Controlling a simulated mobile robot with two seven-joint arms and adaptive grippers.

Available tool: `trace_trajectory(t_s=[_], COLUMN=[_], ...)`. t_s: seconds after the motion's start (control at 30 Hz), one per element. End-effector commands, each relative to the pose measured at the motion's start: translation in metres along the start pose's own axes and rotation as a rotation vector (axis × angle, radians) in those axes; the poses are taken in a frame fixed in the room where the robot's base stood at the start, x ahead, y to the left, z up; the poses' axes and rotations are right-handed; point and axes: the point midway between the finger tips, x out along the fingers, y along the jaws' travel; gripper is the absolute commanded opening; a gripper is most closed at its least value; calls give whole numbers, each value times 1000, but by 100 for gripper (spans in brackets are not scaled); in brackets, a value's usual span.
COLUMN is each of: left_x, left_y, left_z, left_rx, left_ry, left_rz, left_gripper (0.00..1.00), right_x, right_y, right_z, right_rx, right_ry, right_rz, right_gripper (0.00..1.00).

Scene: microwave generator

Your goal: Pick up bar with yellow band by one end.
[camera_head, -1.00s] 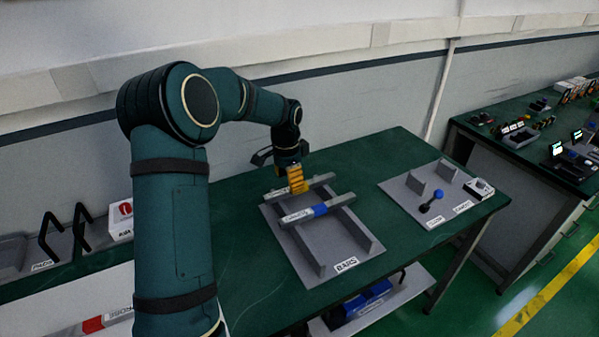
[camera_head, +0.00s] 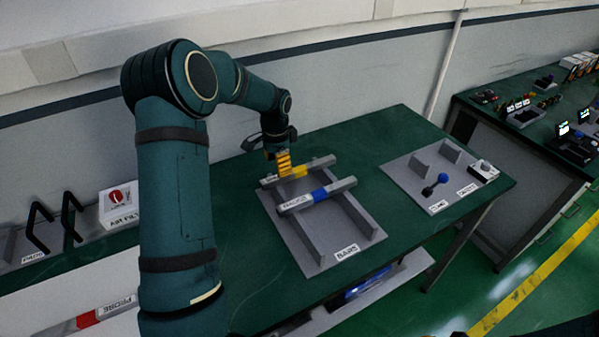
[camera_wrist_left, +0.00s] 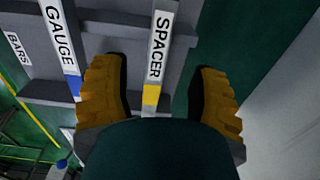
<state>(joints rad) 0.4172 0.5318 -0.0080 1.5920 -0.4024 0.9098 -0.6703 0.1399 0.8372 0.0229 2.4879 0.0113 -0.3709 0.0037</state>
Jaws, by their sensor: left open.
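The bar with the yellow band (camera_head: 319,162) is grey and lies across the far part of the grey rack (camera_head: 352,222). In the left wrist view this bar (camera_wrist_left: 159,45), labelled SPACER, runs between my fingers with its yellow band near the wrist. My left gripper (camera_head: 284,164) is open, with orange fingers, just left of the yellow band at the bar's left part. In the left wrist view the gripper (camera_wrist_left: 158,95) has one finger on each side of the bar, with gaps. The bar's near end is hidden by the wrist there. My right gripper is not in view.
A parallel bar with a blue band (camera_head: 316,195), labelled GAUGE, lies nearer on the same rack, close to one finger. A grey tray (camera_head: 405,182) with a dark blue-ended piece stands to the right. Bare green table lies between rack and tray.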

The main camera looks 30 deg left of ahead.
Motion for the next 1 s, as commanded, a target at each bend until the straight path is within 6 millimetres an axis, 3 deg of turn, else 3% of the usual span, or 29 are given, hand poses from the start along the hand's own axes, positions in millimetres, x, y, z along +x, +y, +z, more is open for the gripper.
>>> trace_trajectory(t_s=[0.43, 0.77, 0.93, 1.0], left_x=[49, 54, 53, 53], left_y=[3, 3, 3, 3], left_z=[8, 8, 7, 7], left_rx=[-1, -1, -1, -1], left_ry=[-1, 0, 0, 0], left_rz=[1, 0, 0, 0], left_gripper=[60, 58, 0, 0], right_x=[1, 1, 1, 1], right_y=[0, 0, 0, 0], right_z=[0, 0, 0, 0], right_rx=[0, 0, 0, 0], right_ry=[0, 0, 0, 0], right_rz=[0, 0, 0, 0], right_gripper=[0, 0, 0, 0])
